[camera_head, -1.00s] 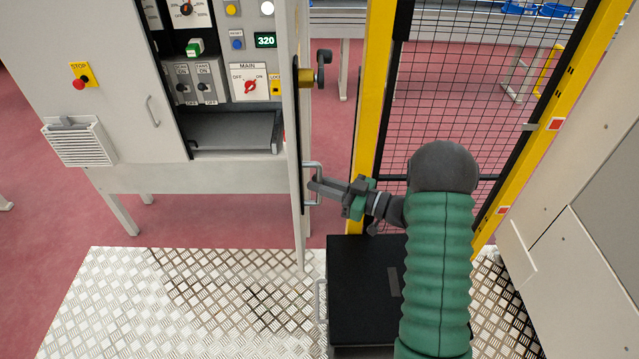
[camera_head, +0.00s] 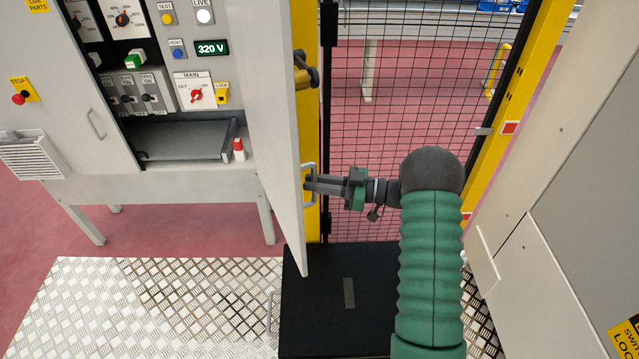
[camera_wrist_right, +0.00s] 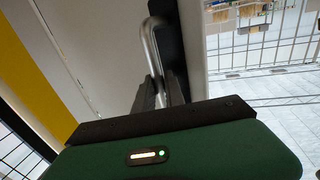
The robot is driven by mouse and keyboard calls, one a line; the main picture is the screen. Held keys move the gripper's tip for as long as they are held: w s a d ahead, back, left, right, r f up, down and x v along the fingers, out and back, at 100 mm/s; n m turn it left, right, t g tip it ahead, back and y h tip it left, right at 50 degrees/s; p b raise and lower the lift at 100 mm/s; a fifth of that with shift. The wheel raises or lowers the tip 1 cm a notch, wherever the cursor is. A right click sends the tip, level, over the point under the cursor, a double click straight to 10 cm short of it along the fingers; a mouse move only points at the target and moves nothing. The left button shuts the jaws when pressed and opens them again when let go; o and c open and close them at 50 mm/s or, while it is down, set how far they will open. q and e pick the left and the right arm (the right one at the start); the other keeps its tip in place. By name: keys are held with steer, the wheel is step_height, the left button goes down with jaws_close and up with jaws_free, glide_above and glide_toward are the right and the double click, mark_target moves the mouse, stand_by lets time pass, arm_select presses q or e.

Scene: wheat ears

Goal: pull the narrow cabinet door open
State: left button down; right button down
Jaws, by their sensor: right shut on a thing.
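The narrow cabinet door (camera_head: 270,120) is a light grey panel, swung partly open at the right side of the control cabinet (camera_head: 190,190). Its metal bar handle (camera_head: 311,171) is on the door's right-hand face and also shows in the right wrist view (camera_wrist_right: 149,45). My right gripper (camera_head: 312,184) is shut on the handle, its dark fingers around the bar. The fingers also show in the right wrist view (camera_wrist_right: 160,90). My left gripper is not in view.
A yellow-framed mesh guard (camera_head: 400,90) stands behind the door. A black box (camera_head: 335,290) stands on the metal tread plate (camera_head: 150,300) below the door. A grey cabinet (camera_head: 560,200) is at the right. Inside the open cabinet are switches and a red-and-white item (camera_head: 239,149).

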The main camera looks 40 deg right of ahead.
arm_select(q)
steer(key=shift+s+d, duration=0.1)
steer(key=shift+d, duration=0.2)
arm_select(e)
steer(key=shift+w+d+r, duration=0.1)
steer(key=shift+d+r, duration=0.1)
steer(key=shift+d, duration=0.1)
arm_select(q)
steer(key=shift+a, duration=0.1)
arm_select(e)
steer(key=c, duration=1.6)
jaws_free()
steer(key=shift+w, duration=0.1)
steer(key=shift+c, duration=0.2)
steer(key=shift+o, duration=1.2)
steer(key=shift+w+f, duration=0.1)
steer(key=shift+f, duration=0.05)
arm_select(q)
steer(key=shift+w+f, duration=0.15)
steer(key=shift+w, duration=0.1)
arm_select(e)
steer(key=shift+f, duration=0.1)
